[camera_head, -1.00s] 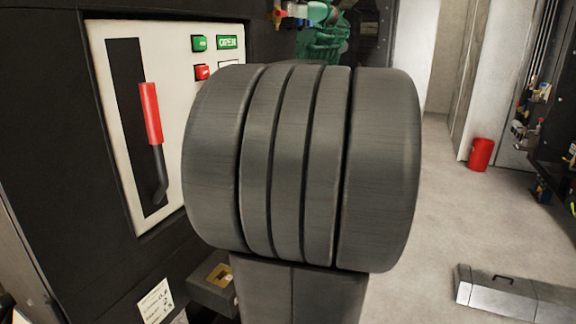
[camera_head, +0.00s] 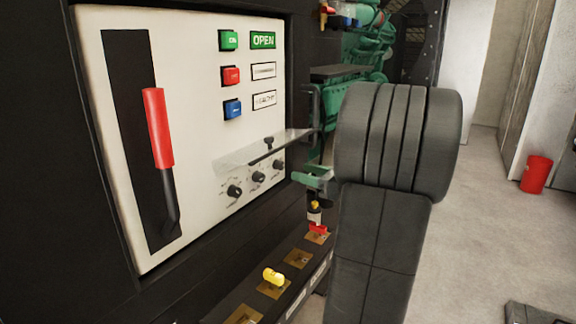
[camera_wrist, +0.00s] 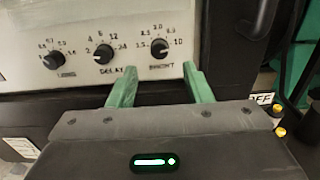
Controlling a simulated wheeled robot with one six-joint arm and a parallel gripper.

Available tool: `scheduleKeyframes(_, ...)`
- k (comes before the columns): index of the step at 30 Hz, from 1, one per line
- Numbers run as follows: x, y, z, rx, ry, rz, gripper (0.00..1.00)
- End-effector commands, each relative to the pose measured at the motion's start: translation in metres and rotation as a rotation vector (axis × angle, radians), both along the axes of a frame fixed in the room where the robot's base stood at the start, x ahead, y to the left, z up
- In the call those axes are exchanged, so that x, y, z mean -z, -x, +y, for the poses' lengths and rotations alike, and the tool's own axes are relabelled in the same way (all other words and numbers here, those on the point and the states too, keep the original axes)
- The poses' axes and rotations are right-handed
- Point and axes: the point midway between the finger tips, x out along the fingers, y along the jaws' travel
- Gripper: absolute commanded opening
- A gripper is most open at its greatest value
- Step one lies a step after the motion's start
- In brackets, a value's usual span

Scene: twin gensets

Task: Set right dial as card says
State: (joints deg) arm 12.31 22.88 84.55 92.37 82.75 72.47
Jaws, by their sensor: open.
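The right dial (camera_head: 278,165) is a small black knob on the pale panel, the rightmost of three. In the wrist view the right dial (camera_wrist: 159,47) has a printed scale ending in 10 and a blurred label; its exact pointer setting is hard to read. My gripper (camera_head: 313,178) is to the right of the dials, near the panel's right edge. In the wrist view my gripper (camera_wrist: 160,71) has its green fingers apart and empty, with the right dial ahead between the tips, apart from them. No readable card shows now.
The middle dial (camera_wrist: 103,55) and left dial (camera_wrist: 56,60) sit alongside. A clear flap (camera_head: 240,151) juts out above the dials. A red-handled lever (camera_head: 158,130) is at the panel's left. A yellow toggle (camera_head: 273,276) and a red toggle (camera_head: 318,229) stand on the ledge below.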

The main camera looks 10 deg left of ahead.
Motion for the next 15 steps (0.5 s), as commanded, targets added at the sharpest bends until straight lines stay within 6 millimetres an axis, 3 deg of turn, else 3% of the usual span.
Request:
scheduleKeyframes(6,-0.001,-0.012,0.037,-0.003,0.001,0.0,0.45)
scheduleKeyframes(15,0.0,-0.02,0.057,0.0,0.001,0.0,0.45)
